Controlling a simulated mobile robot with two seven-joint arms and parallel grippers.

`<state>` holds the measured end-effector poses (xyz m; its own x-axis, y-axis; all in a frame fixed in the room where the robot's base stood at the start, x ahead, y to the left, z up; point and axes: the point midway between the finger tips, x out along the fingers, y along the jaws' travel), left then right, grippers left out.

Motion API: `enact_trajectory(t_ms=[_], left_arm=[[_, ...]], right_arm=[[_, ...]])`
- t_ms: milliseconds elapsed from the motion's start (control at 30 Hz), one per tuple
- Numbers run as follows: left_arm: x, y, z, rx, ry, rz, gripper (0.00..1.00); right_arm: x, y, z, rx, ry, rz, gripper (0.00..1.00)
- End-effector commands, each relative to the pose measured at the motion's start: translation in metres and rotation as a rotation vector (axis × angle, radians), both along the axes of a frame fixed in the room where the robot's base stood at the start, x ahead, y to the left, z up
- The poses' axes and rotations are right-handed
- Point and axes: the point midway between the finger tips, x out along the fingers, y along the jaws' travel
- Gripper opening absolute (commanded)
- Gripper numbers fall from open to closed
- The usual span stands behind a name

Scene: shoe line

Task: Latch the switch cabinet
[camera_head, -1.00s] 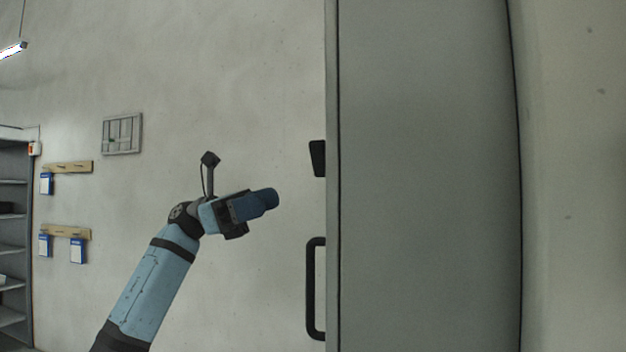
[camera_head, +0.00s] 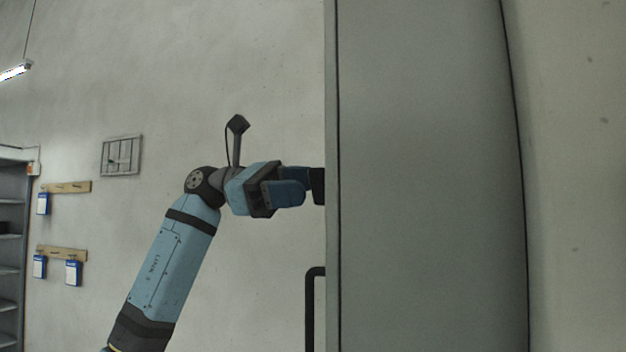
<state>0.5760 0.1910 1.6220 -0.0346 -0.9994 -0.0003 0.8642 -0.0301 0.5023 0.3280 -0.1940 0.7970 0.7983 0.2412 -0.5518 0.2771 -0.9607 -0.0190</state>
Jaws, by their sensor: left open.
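The switch cabinet (camera_head: 425,180) is a tall grey body at centre right, seen with its side towards me. A black latch piece (camera_head: 318,186) sticks out from its left edge. Below it is a black bar handle (camera_head: 310,310), cut off by the bottom of the view. My left gripper (camera_head: 305,188) is at the latch piece with its blue fingers pointing right, overlapping it in the picture. I cannot tell whether they touch. The gripper is open. My right gripper does not show.
A pale wall with a small grey panel (camera_head: 121,156) stands behind. Wooden rails with blue-and-white holders (camera_head: 73,272) hang at the left, near a grey shelf (camera_head: 12,260). The space left of the cabinet, around my left arm, is clear.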

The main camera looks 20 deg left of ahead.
Motion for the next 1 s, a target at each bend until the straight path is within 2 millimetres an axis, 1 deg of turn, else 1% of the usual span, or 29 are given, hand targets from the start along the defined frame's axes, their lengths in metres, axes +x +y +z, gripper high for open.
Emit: enact_trajectory(t_ms=[33, 100, 200, 333, 533, 567, 600, 700, 1000], left_arm=[[0.0, -0.007, 0.001, 0.0, 0.0, -0.001, 0.43], [-0.001, -0.016, 0.001, 0.001, 0.0, -0.002, 0.43], [-0.001, -0.023, 0.0, 0.001, 0.0, -0.001, 0.43], [-0.001, -0.027, 0.0, 0.0, -0.001, 0.001, 0.43], [-0.001, -0.027, 0.0, 0.0, 0.0, 0.001, 0.43], [-0.001, -0.027, 0.0, 0.0, 0.0, 0.001, 0.4], [-0.001, -0.027, 0.0, 0.0, 0.0, 0.001, 0.31], [-0.001, -0.027, 0.0, 0.0, 0.0, 0.0, 0.1], [-0.001, -0.026, 0.0, 0.002, 0.034, 0.001, 0.1]], right_arm=[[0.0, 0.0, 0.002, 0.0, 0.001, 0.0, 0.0], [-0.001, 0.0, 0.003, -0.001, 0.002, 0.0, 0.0], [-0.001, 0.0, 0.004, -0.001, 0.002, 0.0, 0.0], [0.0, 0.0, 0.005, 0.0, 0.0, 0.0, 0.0], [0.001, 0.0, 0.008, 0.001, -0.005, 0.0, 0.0], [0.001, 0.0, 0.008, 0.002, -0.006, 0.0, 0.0], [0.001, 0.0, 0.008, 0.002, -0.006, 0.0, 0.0], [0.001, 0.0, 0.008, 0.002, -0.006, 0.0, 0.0], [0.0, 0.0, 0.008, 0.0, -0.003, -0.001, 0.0]])
